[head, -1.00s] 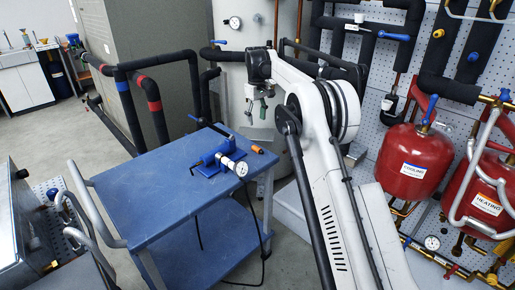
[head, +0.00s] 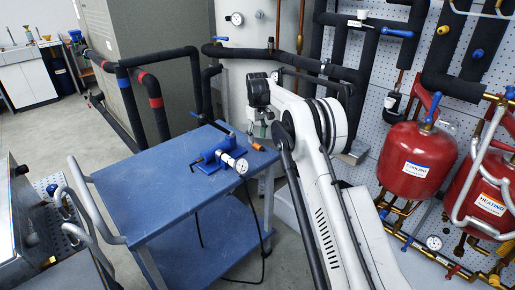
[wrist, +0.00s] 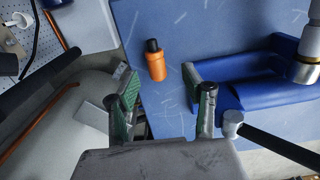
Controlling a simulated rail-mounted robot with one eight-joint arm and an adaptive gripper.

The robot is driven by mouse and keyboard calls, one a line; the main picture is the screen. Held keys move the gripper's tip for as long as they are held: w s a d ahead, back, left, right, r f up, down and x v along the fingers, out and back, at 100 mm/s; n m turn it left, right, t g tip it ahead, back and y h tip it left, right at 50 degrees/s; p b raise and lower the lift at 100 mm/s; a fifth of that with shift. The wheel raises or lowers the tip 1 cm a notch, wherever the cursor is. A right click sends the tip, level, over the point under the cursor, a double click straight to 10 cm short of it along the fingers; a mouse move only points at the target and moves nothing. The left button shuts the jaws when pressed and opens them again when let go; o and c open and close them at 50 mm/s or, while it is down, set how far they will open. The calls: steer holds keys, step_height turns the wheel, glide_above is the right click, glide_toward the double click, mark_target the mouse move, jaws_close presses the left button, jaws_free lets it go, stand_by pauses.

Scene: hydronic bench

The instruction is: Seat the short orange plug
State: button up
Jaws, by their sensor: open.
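The short orange plug (head: 258,147) lies on the blue cart top near its right edge. In the wrist view the plug (wrist: 157,66) is orange with a black end and lies beyond my fingertips. My gripper (head: 262,128) is above the cart's right edge, beside the plug and apart from it. In the wrist view my gripper (wrist: 160,82) is open and empty, with green pads facing each other. A blue fixture (head: 212,154) with a round gauge (head: 242,166) is left of the plug. In the wrist view the fixture (wrist: 245,92) is to the right. Its socket cannot be made out.
The blue cart top (head: 150,185) is otherwise mostly clear. A pale tank (head: 240,75) stands behind my arm. Black insulated pipes (head: 130,65) are behind the cart. Red tanks (head: 405,160) stand at the right.

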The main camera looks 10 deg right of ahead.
mark_target(258, 147)
steer(key=f, duration=0.5)
steer(key=shift+w+d, duration=0.25)
steer(key=shift+w, duration=0.05)
jaws_close()
